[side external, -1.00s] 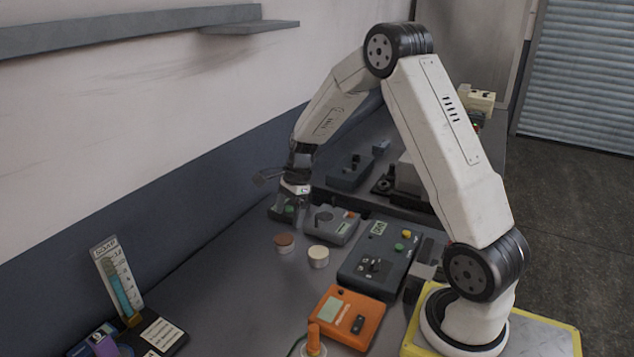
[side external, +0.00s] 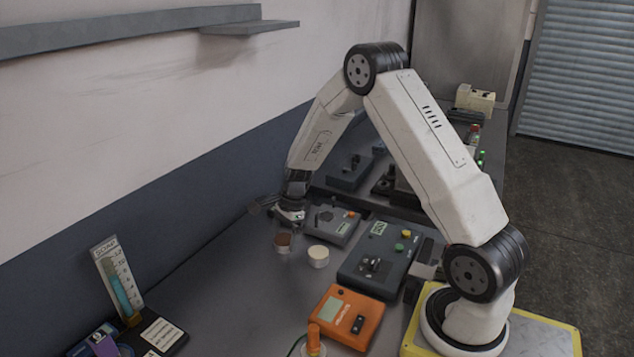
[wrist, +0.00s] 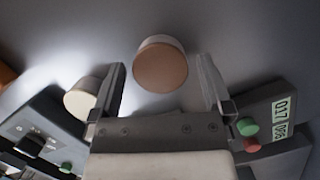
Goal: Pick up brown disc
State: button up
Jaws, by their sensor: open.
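The brown disc (side external: 283,239) is the brown top of a short round piece with a pale side, standing on the grey bench. In the wrist view the brown disc (wrist: 161,66) lies ahead of and between the two fingers. My gripper (side external: 287,222) is open and empty, just above and behind the disc in the side view. In the wrist view my gripper (wrist: 164,85) has its fingers spread to either side of the disc, with gaps on both sides. I cannot tell whether the fingertips are down at the disc's height.
A cream disc (side external: 318,255) stands just right of the brown one; in the wrist view the cream disc (wrist: 80,100) is close outside the left finger. A grey device (side external: 331,226), a larger dark panel (side external: 372,262) and an orange device (side external: 346,316) stand rightward.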

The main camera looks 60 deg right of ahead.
jog(key=shift+a+f, duration=0.1)
jog(key=shift+f, duration=0.4)
grip_shut()
jog(key=shift+r, duration=0.1)
dwell(0.3)
jog(key=shift+w+r, duration=0.1)
jog(key=shift+r, duration=0.75)
jog(key=s+a+r, duration=0.3)
jog(key=s+r, duration=0.8)
jog(key=s, duration=0.2)
jog(key=shift+s+a, duration=0.25)
jog(key=shift+s, duration=0.1)
